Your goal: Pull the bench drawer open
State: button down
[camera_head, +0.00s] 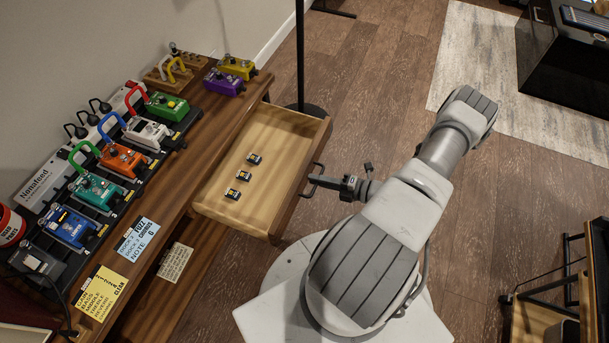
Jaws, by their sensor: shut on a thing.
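The bench drawer (284,140) is a light wooden box that stands well out from the bench (228,114). Three small dark blocks with yellow marks (238,175) lie inside it in a row. A dark bar handle (316,174) is on the drawer's front panel. My gripper (314,181) is at the handle and is shut on it. The arm reaches in from the right, and the fingertips are small and partly merged with the dark handle.
Several coloured pedals (122,158) stand along the bench top. A black pole with a round base (299,60) stands close behind the drawer.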

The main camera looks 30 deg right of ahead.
jog(key=shift+s+d, duration=0.3)
jog(key=shift+s, duration=0.15)
jog(key=c, duration=1.2)
grip_release()
jog(key=p+v, duration=0.2)
jog(key=v, duration=1.5)
jog(key=shift+s, duration=0.2)
jog(key=shift+d, duration=0.1)
